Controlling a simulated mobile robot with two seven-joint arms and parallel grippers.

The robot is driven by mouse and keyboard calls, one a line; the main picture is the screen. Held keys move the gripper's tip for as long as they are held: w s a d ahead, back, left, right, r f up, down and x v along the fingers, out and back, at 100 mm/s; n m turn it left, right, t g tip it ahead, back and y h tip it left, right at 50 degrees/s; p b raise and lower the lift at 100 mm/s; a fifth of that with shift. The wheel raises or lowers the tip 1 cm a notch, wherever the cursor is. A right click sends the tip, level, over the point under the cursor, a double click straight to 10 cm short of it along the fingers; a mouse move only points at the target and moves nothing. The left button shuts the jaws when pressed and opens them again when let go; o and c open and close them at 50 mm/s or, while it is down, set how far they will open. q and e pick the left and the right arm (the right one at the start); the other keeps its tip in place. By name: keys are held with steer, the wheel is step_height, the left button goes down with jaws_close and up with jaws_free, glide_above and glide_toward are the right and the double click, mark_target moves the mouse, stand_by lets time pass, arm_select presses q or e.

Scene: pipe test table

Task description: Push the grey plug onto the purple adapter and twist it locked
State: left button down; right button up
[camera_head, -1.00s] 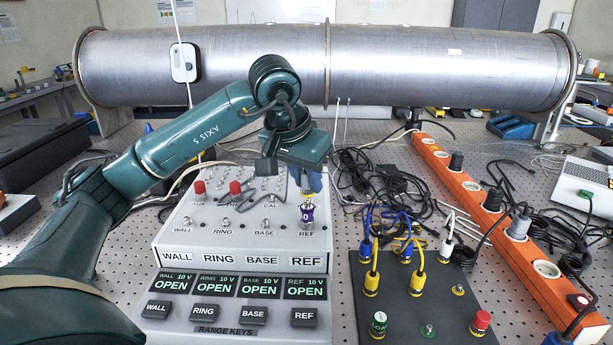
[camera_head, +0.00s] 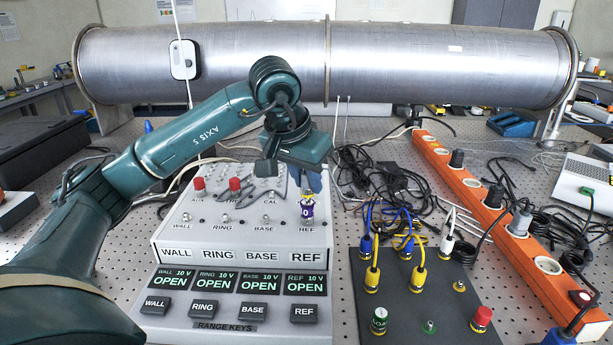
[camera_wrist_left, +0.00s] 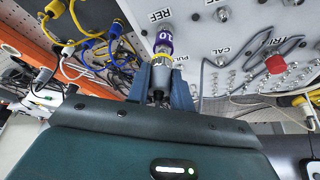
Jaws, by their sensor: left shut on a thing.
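The purple adapter (camera_head: 307,211) stands on the REF socket at the right of the sloped grey panel. It also shows in the left wrist view (camera_wrist_left: 162,42), with a "10" marking and a yellowish band. My left gripper (camera_head: 308,188) is above it, fingers pointing down, shut on the grey plug. In the left wrist view the grey plug (camera_wrist_left: 160,74) sits between the two blue fingers, in line with the adapter and right against its end. The fingers hide part of the plug, so I cannot tell whether it is seated or locked. My right gripper is out of view.
The grey panel (camera_head: 180,240) carries red-capped knobs, switches and lit displays reading OPEN. Right of it are a dark board (camera_head: 400,310) with yellow and blue plugs, tangled black cables (camera_head: 385,185) and an orange power strip (camera_head: 480,200). A large metal pipe (camera_head: 380,65) lies behind.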

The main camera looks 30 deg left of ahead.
arm_select(q)
steer(key=shift+f+b, duration=0.6)
steer(key=shift+f, duration=0.3)
steer(key=c, duration=1.8)
jaws_free()
steer(key=shift+r, duration=0.1)
jaws_close()
steer(key=m+h, duration=0.1)
steer(key=m, duration=0.1)
steer(key=m+h, duration=0.1)
steer(key=m, duration=0.2)
steer(key=shift+g, duration=0.3)
steer(key=o, duration=0.7)
jaws_free()
steer(key=shift+c, duration=0.2)
